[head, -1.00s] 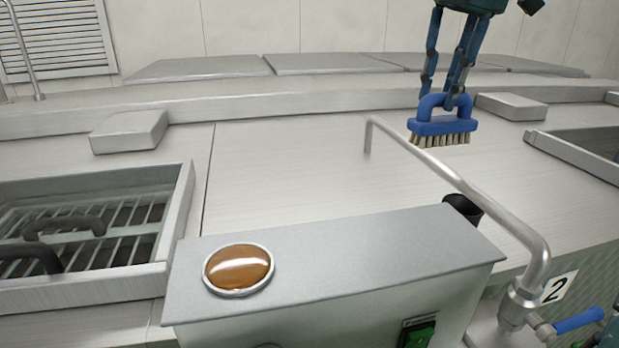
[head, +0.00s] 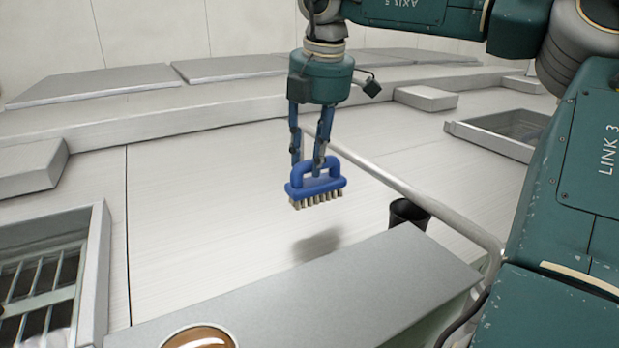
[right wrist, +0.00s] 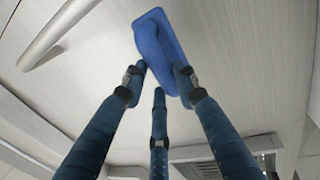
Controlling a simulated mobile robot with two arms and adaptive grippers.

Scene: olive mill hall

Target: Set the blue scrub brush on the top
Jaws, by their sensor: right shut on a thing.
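The blue scrub brush (head: 316,184) hangs in my right gripper (head: 313,168), bristles down, clear of the surface below. The fingers are shut on its looped handle. In the right wrist view, the brush's blue back (right wrist: 158,45) lies between the fingertips (right wrist: 158,80) of my right gripper. The pale steel top (head: 210,190) of the machine spreads out under the brush, and a soft shadow falls on it. My left gripper is in neither view.
A bent steel pipe (head: 400,190) runs just right of the brush. A black cup (head: 408,213) stands beside it. A grey box (head: 310,295) with a round amber gauge (head: 200,338) is nearer. Framed openings lie left (head: 98,265) and right (head: 490,143). The middle top is bare.

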